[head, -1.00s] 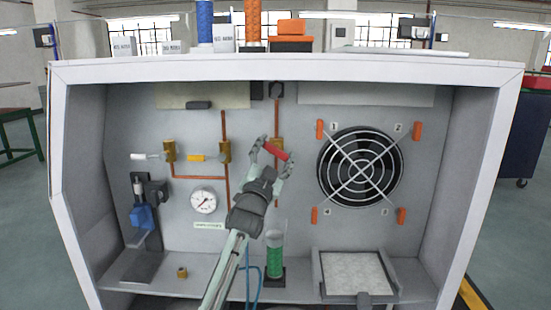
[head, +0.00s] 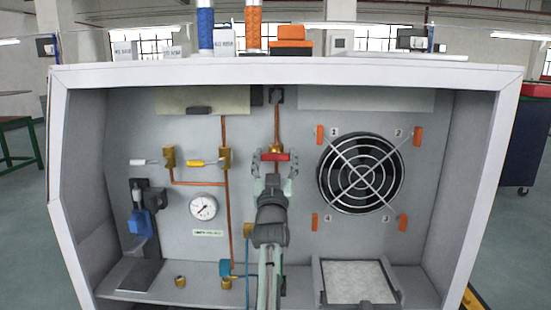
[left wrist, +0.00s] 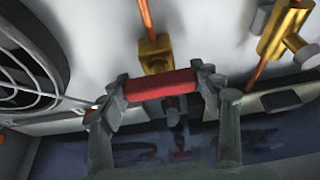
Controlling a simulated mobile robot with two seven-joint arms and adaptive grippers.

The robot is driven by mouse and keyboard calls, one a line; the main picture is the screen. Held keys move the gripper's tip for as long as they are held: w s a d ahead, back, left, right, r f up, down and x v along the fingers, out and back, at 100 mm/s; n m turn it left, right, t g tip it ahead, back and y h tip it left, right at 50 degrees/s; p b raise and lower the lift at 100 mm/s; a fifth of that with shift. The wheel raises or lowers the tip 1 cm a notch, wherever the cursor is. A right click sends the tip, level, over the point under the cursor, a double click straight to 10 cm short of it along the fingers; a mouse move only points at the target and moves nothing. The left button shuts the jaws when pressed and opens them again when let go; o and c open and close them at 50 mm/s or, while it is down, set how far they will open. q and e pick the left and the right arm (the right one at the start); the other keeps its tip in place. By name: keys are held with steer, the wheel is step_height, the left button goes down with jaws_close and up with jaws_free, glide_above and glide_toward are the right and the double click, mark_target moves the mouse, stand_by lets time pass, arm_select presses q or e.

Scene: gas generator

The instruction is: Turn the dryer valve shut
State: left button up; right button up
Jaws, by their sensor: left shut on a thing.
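The handle lies level, across the pipe. My left gripper (head: 275,159) reaches up from below, one finger at each end of the handle, and is shut on it. The left wrist view shows the red handle (left wrist: 160,85) between the two fingers (left wrist: 158,92), with the brass body (left wrist: 155,52) behind it. My left arm hides the pipe below the valve and the green column there. My right gripper is not in view.
Two other valves, with a white handle (head: 144,162) and a yellow handle (head: 203,163), are to the left. A gauge (head: 203,206) sits below them. The caged fan (head: 360,173) is close on the right. The cabinet's white frame (head: 285,72) surrounds the work space.

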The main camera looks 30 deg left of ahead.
mark_target(276, 154)
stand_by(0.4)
arm_select(q)
steer(key=o, duration=1.2)
steer(key=shift+c, duration=0.2)
step_height(276, 154, up, 10)
